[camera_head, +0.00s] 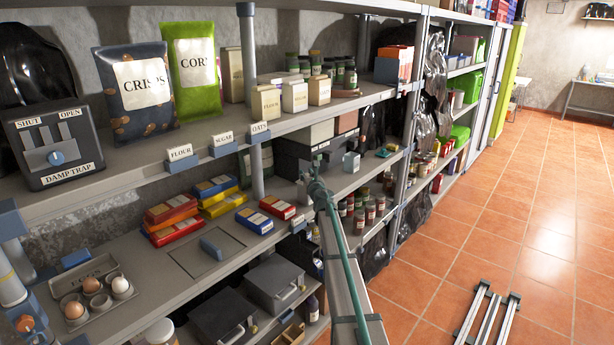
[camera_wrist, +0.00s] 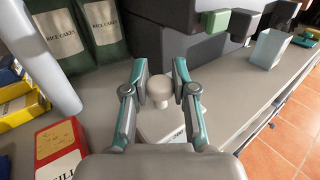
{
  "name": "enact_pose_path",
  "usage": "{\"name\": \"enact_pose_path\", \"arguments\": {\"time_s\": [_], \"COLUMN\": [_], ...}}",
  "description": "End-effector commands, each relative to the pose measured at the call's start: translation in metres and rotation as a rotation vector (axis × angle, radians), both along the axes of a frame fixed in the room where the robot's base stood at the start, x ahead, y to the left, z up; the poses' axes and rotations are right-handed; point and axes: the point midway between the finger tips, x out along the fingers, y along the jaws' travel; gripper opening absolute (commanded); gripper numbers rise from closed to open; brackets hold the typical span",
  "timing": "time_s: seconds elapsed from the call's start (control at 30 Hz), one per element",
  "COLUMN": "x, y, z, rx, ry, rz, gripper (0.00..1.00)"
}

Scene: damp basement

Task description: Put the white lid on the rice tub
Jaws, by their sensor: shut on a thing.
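My gripper (camera_wrist: 159,90) is shut on a small pale, mushroom-shaped knob (camera_wrist: 159,93), which looks like the grip of the white lid. A whitish surface (camera_wrist: 178,132) with faint lettering shows just below the fingers, partly hidden by my gripper. I cannot tell whether it is the lid or the rice tub. In the head view my gripper (camera_head: 311,183) is small, over the middle shelf beside a post, and what it holds cannot be made out. I cannot identify the rice tub for certain in either view.
Red, yellow and blue packets (camera_head: 210,198) lie left of my gripper. Dark green rice cake bags (camera_wrist: 75,35), a grey post (camera_wrist: 40,60) and dark boxes (camera_wrist: 180,40) stand close by. A pale blue box (camera_wrist: 269,48) is to the right. The shelf has bare room (camera_wrist: 235,95) at right.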

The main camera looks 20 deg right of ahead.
Motion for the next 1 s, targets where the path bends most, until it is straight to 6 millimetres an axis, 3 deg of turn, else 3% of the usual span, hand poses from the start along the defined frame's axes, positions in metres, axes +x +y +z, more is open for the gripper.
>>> {"name": "enact_pose_path", "arguments": {"time_s": [0.13, 0.17, 0.33, 0.77, 1.0], "x": [0.0, 0.0, 0.0, -0.005, -0.034], "y": [0.0, 0.0, 0.0, 0.001, 0.005], "z": [0.0, 0.0, 0.0, 0.0, 0.0], "rx": [0.0, 0.0, 0.0, 0.0, 0.0], "ry": [0.0, 0.0, 0.0, 0.0, 0.0], "rz": [0.0, 0.0, 0.0, 0.0, 0.0], "gripper": [0.03, 0.28, 0.56, 0.56, 0.56]}}
